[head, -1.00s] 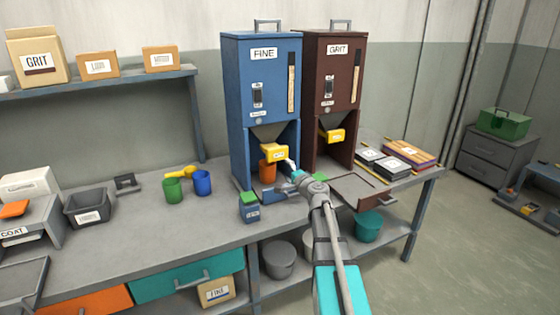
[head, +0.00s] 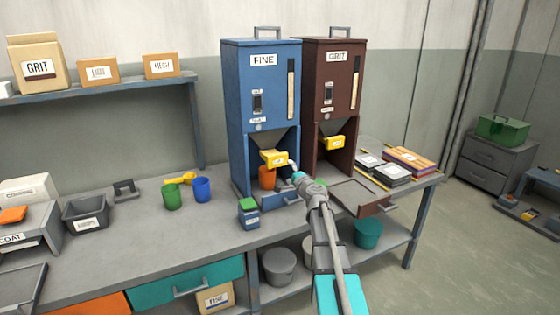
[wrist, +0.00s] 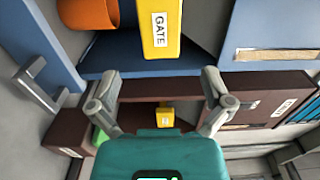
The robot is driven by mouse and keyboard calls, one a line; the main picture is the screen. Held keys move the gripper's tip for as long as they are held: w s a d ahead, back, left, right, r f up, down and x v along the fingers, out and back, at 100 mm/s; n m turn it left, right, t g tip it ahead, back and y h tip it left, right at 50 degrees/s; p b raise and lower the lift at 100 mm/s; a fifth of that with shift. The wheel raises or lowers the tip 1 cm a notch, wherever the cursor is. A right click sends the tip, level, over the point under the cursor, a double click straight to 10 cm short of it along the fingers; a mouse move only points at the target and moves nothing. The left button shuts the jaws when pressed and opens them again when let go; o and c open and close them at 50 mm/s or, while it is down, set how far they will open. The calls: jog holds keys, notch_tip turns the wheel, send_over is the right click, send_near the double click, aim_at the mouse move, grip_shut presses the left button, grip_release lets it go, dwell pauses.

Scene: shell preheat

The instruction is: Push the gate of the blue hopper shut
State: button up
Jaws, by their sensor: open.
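The blue hopper (head: 264,90), labelled FINE, stands on the bench. Its yellow gate (head: 273,158) sticks out below the funnel; in the wrist view the gate (wrist: 160,28), labelled GATE, is at top centre. An orange cup (head: 266,180) stands under it, also at upper left in the wrist view (wrist: 88,12). My gripper (head: 293,167) is just right of the gate in the head view. In the wrist view my gripper (wrist: 160,86) has its fingers spread wide with nothing between them. I cannot tell whether it touches the gate.
A brown hopper (head: 332,80) labelled GRIT stands close on the right, with its own yellow gate (head: 334,143). A blue-and-green container (head: 249,213) stands in front of the blue hopper. Green (head: 171,198) and blue (head: 201,189) cups stand left.

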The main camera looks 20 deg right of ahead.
aim_at(278, 161)
jog(key=w, duration=1.1)
jog(key=shift+a, duration=0.15)
jog(key=shift+s, duration=0.1)
jog(key=c, duration=1.2)
jog(key=shift+o, duration=0.2)
jog(key=shift+w+a, duration=0.1)
jog(key=shift+w, duration=2.4)
jog(key=o, duration=1.2)
jog(key=shift+w, duration=0.1)
jog(key=shift+c, duration=0.2)
jog(key=shift+s, duration=0.2)
